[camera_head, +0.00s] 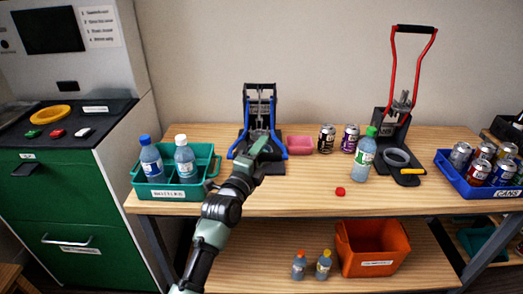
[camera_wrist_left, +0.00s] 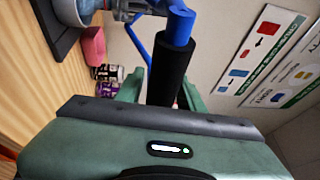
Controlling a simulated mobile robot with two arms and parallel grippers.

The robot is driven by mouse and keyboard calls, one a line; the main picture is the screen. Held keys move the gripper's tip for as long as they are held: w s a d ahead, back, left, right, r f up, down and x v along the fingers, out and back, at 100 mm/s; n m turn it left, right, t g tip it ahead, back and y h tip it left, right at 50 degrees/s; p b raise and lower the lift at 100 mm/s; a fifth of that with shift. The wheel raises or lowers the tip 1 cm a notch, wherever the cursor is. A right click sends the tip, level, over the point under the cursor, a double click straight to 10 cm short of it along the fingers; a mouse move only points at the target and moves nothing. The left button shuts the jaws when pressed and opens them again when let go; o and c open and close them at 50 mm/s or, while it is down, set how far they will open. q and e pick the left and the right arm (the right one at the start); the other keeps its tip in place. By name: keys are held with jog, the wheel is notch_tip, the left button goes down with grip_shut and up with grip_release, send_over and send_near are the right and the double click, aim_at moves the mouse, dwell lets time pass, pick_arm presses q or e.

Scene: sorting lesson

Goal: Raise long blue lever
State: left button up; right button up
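The long blue lever (camera_head: 279,145) belongs to a dark press on the table. Its two blue side arms slope down toward the table's front, so it is lowered. In the left wrist view its black grip with a blue end (camera_wrist_left: 176,62) lies between my two green fingers. My left gripper (camera_head: 258,146) is at the lever's front crossbar. My forearm hides part of the crossbar in the head view. My right gripper is not in view.
A pink block (camera_head: 300,145) lies right of the press. Two cans (camera_head: 327,138), a green-capped bottle (camera_head: 364,158) and a red-handled press (camera_head: 390,125) stand farther right. A green crate (camera_head: 178,192) with two bottles is left.

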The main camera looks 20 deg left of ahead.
pick_arm(q)
grip_shut()
dwell(1.2)
